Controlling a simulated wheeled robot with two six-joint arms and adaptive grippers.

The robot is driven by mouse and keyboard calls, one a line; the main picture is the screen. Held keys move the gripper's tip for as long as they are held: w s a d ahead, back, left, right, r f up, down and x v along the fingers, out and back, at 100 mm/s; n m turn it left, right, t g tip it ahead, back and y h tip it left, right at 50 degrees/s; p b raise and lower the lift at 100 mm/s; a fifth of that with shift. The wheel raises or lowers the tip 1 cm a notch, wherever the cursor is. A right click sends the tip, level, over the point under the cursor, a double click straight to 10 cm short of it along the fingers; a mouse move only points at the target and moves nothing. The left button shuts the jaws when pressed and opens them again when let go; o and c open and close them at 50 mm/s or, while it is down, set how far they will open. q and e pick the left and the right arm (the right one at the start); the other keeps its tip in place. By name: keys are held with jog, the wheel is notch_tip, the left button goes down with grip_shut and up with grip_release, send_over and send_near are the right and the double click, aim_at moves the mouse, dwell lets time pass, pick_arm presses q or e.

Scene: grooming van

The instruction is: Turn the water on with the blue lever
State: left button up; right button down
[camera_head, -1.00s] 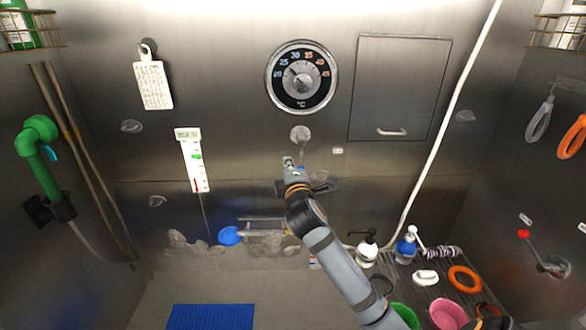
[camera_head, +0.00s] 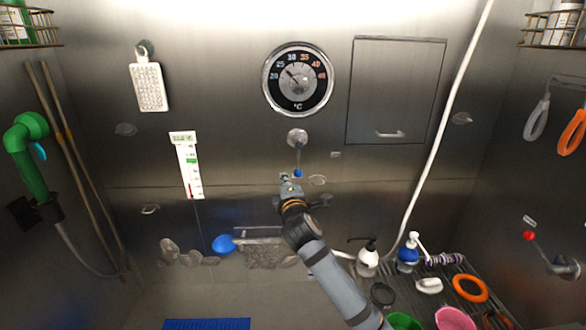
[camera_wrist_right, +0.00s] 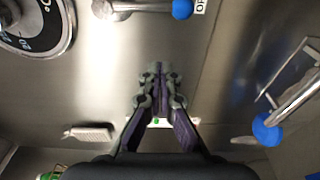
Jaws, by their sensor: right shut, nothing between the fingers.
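The blue lever is a metal handle on a round mount (camera_head: 298,138) on the back wall, below the gauge. It hangs down and ends in a blue knob (camera_head: 298,173). In the right wrist view its blue knob (camera_wrist_right: 182,9) shows at the top edge, beside a partly cut-off label. My right gripper (camera_head: 290,180) shows just below and left of the knob in the head view. Its fingers (camera_wrist_right: 158,75) are shut and empty, and the knob is outside them. Contact with the lever is not visible. My left gripper is out of view.
A round temperature gauge (camera_head: 298,78) is above the lever. Another blue-ended metal fitting (camera_head: 224,243) is lower left. A red-knobbed lever (camera_head: 528,235) is on the right wall. A pale hose (camera_head: 440,140) runs down the back wall. Bottles and rings crowd the lower-right rack (camera_head: 455,285).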

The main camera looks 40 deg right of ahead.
aim_at(298, 157)
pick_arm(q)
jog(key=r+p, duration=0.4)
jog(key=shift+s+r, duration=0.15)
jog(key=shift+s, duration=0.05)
pick_arm(e)
jog(key=w+d, duration=0.2)
jog(key=d, duration=0.1)
jog(key=w+d, duration=0.3)
